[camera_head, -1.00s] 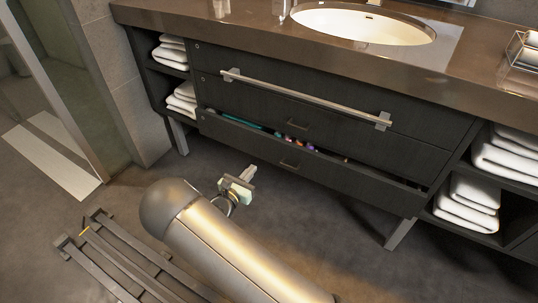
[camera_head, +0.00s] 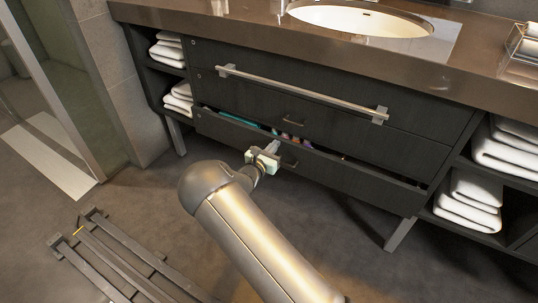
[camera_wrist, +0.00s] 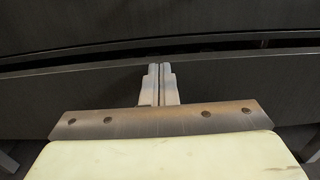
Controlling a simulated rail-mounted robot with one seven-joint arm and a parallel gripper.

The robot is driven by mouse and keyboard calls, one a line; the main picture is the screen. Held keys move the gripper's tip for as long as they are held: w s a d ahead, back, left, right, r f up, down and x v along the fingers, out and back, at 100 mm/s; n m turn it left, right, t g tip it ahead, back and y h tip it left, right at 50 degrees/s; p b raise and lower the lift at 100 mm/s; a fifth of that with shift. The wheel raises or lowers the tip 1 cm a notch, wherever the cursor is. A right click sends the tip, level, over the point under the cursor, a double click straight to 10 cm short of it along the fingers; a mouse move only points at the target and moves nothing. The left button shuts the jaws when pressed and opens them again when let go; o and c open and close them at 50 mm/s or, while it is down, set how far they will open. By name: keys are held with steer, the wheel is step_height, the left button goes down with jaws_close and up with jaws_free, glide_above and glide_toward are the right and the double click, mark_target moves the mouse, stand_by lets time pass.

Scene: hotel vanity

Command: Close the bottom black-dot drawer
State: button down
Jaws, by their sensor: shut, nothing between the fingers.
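The bottom drawer (camera_head: 345,176) of the dark vanity is partly open. A narrow gap along its top shows a teal item (camera_head: 238,119) and several small colourful things inside. No black dot on the bottom drawer can be made out.
Open shelves with white towels (camera_head: 468,205) flank the drawers. A metal vanity leg (camera_head: 401,233) stands at right. A slatted rack (camera_head: 120,258) is on the floor at lower left.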

steer(key=shift+w, duration=0.1)
steer(key=x, duration=0.2)
steer(key=shift+w+d, duration=0.2)
stand_by(0.4)
steer(key=p+v, duration=0.4)
steer(key=v, duration=0.9)
steer(key=s+d+r+m+g+h+p, duration=0.1)
steer(key=s+d+r+m+g+p, duration=0.5)
steer(key=r, duration=0.3)
steer(key=s+d+r+m+g+p, duration=0.3)
steer(key=d+r+m+p, duration=0.15)
steer(key=d+r, duration=0.35)
steer(key=s+d+r+m+g+h+p, duration=0.1)
steer(key=s+d+r+m+g+p, duration=0.35)
steer(key=d+r+m, duration=0.35)
steer(key=s+r+m+g+y+p, duration=0.1)
steer(key=s+r+m+y+p, duration=0.4)
steer(key=s+r, duration=0.5)
steer(key=s+a+r+m+g+y+p, duration=0.1)
steer(key=s+r+m+y+p, duration=0.4)
steer(key=s+r+p, duration=0.3)
steer(key=s+r+m, duration=0.1)
steer(key=s+r, duration=0.2)
steer(key=r, duration=0.1)
steer(key=shift+s+a+r, duration=0.15)
steer(key=shift+a+r, duration=0.1)
steer(key=shift+r, duration=0.15)
